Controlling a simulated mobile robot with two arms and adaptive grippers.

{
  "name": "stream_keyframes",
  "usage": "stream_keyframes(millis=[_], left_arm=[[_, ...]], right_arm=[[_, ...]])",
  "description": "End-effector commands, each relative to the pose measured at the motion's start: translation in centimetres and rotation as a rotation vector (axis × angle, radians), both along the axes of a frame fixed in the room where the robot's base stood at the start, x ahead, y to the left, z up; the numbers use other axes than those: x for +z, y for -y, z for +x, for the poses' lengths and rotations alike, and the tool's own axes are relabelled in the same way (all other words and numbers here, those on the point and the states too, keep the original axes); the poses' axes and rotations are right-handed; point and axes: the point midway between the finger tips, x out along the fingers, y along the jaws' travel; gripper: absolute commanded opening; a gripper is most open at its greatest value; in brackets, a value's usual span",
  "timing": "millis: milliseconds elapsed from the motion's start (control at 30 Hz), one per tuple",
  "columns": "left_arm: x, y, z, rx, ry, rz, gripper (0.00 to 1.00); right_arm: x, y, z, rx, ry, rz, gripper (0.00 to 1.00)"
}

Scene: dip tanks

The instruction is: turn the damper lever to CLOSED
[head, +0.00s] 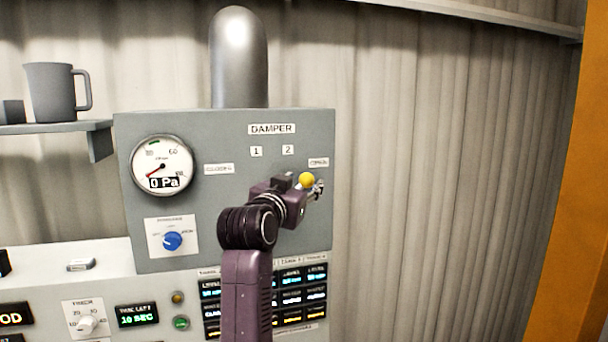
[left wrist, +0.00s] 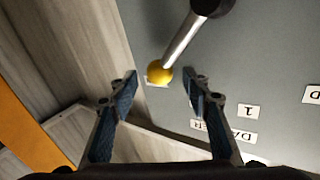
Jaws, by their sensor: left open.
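The damper lever has a yellow ball knob (head: 307,179) and sits on the grey damper panel (head: 215,120). The knob is just below the right-hand label (head: 319,162), which seems to read OPEN. The label at the left (head: 219,169) seems to read CLOSED. In the left wrist view, the lever's metal rod (left wrist: 184,40) runs from a dark hub to the yellow knob. My left gripper (left wrist: 160,85) is open, with one finger on each side of the knob and a gap to both. In the head view my left gripper (head: 314,189) partly hides the lever. My right gripper is not in view.
A pressure gauge (head: 162,165) reading 0 Pa and a blue knob (head: 172,241) are on the panel's left. A display block (head: 305,285) is below. A shelf (head: 60,127) with a grey mug (head: 52,92) is at the left. An orange post (head: 578,200) stands at the right.

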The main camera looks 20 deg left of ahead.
Motion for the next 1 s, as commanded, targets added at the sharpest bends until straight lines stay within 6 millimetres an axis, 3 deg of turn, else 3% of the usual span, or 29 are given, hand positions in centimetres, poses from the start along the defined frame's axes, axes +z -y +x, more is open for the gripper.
stream_keyframes(millis=[200, 500, 900, 1000], left_arm=[[0.0, 0.0, 1.6, 0.000, -0.001, -0.001, 0.44], [-0.1, 0.0, 1.8, 0.000, 0.001, -0.001, 0.43], [-0.1, 0.0, 1.8, 0.000, 0.001, -0.001, 0.00], [0.0, 0.0, 1.8, 0.000, 0.001, -0.001, 0.00]], right_arm=[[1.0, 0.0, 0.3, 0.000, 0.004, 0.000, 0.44], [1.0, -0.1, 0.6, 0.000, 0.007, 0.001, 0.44], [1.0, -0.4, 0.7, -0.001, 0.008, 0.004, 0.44], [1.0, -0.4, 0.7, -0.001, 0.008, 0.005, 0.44]])
